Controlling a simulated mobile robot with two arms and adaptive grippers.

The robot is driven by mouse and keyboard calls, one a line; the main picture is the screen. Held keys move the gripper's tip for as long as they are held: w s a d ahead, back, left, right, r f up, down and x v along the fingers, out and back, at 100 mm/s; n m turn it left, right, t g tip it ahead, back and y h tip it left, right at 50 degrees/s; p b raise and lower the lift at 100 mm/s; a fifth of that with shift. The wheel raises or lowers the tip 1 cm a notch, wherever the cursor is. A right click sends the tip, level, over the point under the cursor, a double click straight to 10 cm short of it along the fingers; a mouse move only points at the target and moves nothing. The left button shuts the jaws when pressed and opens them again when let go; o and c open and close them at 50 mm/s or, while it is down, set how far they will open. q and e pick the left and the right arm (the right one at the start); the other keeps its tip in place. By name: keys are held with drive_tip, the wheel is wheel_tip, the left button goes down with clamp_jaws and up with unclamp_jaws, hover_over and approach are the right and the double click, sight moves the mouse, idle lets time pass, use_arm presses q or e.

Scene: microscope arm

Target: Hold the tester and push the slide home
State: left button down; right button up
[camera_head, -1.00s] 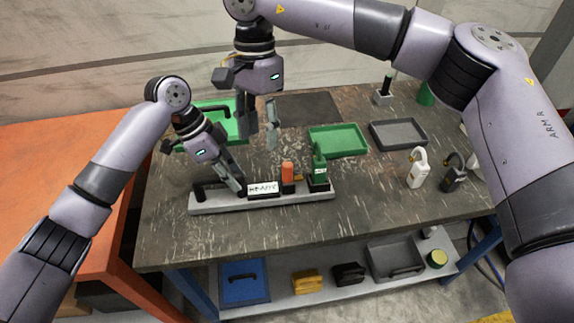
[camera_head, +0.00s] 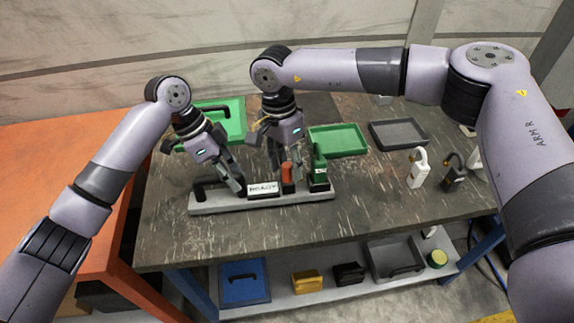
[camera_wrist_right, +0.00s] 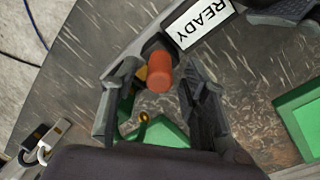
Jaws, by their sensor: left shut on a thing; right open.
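The tester is a long grey bar (camera_head: 225,206) on the table with a white display (camera_head: 263,188). The display reads READY, also in the right wrist view (camera_wrist_right: 200,22). An orange knob (camera_head: 287,173) stands right of the display, and a green upright part (camera_head: 319,165) is at the bar's right end. My left gripper (camera_head: 239,188) is shut on the tester just left of the display; its exact contact is hard to see. My right gripper (camera_head: 279,167) is open above the bar. In the right wrist view, the orange knob (camera_wrist_right: 160,72) lies between its spread fingers (camera_wrist_right: 156,98).
Green trays (camera_head: 338,141) and a dark grey tray (camera_head: 398,134) lie behind the tester. A white padlock (camera_head: 417,172) and a dark padlock (camera_head: 454,176) stand to the right. The table in front (camera_head: 300,235) is clear.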

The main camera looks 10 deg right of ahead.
drive_tip(key=shift+f, duration=0.4)
clamp_jaws()
idle(0.4)
